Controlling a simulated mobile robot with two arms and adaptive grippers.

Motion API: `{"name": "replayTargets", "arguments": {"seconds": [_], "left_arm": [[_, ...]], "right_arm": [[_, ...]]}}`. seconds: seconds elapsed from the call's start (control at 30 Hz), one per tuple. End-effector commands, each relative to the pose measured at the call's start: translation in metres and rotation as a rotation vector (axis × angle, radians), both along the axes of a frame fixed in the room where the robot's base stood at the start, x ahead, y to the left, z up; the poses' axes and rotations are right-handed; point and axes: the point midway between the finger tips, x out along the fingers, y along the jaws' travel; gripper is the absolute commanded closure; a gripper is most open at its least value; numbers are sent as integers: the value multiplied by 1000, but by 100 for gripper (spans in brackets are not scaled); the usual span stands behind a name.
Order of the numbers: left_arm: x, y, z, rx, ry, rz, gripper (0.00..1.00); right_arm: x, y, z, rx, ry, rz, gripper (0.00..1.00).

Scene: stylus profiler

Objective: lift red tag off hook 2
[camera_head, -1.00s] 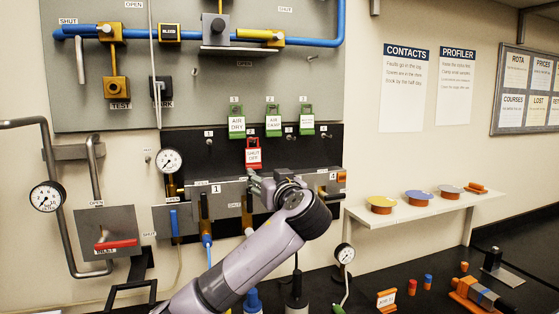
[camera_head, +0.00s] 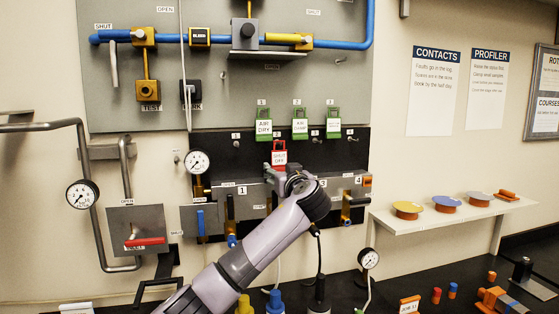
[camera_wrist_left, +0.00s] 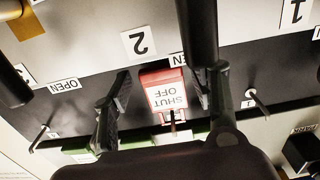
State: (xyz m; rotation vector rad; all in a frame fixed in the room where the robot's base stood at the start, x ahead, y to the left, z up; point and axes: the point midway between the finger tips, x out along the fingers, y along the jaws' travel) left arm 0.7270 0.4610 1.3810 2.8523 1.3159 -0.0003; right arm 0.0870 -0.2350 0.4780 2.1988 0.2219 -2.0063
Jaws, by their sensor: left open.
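The red tag (camera_head: 279,156), marked SHUT OFF, hangs on the black strip of the wall panel, below the green tags. In the left wrist view the red tag (camera_wrist_left: 163,88) appears upside down, with a thin hook peg (camera_wrist_left: 173,121) at its loop. My left gripper (camera_head: 279,169) is at the tag's lower edge in the head view. In the left wrist view the gripper (camera_wrist_left: 166,88) is open, with one finger on each side of the tag and gaps between. Whether the fingers reach the tag's depth is hard to tell. My right gripper is not in view.
Green tags (camera_head: 263,126) hang just above. Bare hooks (camera_wrist_left: 257,103) stand on either side of the red tag. Valve handles (camera_head: 347,208) and a gauge (camera_head: 197,161) sit nearby on the panel. A shelf (camera_head: 430,222) with discs is at the right.

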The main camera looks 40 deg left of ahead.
Motion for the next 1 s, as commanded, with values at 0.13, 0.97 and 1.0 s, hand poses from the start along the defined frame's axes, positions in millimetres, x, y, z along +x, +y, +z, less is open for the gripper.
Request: {"name": "replayTargets", "arguments": {"seconds": [0.13,0.97,1.0], "left_arm": [[1,1,0,0,0,0,47],[1,0,0,0,0,0,53],[1,0,0,0,0,0,55]], "right_arm": [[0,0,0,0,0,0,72],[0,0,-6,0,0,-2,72],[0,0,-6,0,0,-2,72]]}}
